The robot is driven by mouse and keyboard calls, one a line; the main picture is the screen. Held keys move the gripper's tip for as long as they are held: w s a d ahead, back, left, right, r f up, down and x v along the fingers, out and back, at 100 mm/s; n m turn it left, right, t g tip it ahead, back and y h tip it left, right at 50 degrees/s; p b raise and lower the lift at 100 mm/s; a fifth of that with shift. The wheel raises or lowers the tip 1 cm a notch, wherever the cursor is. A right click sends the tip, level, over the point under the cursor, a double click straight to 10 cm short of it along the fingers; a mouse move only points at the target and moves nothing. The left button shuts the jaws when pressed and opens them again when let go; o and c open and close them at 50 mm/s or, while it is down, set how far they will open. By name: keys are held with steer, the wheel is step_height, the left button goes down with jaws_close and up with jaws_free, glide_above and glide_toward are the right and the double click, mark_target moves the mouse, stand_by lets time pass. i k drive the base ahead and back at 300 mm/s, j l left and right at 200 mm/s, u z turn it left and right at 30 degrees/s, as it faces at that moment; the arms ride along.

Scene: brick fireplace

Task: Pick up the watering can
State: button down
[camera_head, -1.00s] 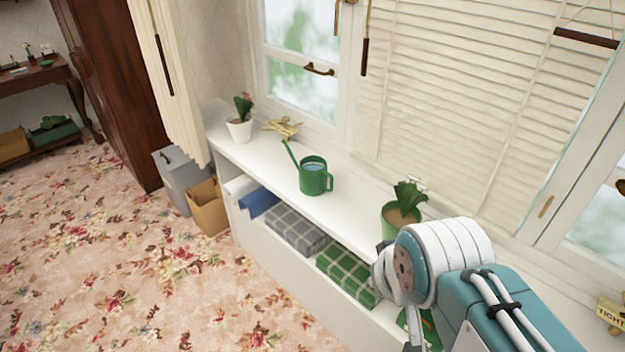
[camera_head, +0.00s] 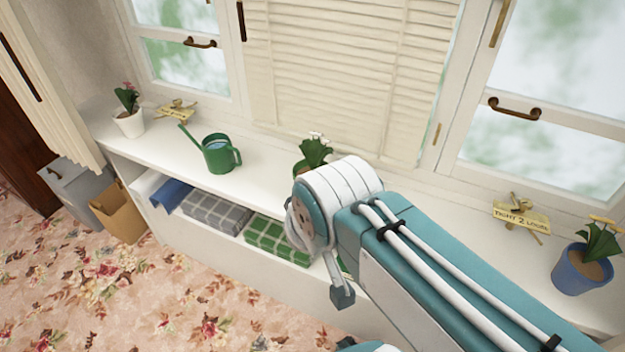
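The green watering can (camera_head: 218,157) stands upright on the white window ledge, left of centre. Its spout points up and to the left, its handle is on the right, and its open top shows pale blue inside. My arm crosses the lower right of the view, to the right of the can and apart from it. A small grey part below the arm's rounded joint may be a piece of my gripper (camera_head: 342,294). The rest of the gripper is hidden, so its opening does not show.
A white-potted plant (camera_head: 130,123) and a small wooden sign (camera_head: 177,111) stand left of the can. Another plant (camera_head: 313,152) is right of it, partly behind my arm. A blue-potted plant (camera_head: 583,270) and a sign (camera_head: 521,216) are far right. Folded cloths (camera_head: 216,211) lie on the shelf below.

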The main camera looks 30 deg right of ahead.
mark_target(217, 150)
steer(key=i+j+z, duration=0.8)
steer(key=j, duration=0.25)
steer(key=j+z, duration=0.3)
steer(key=i+j, duration=0.05)
steer(key=j, duration=0.05)
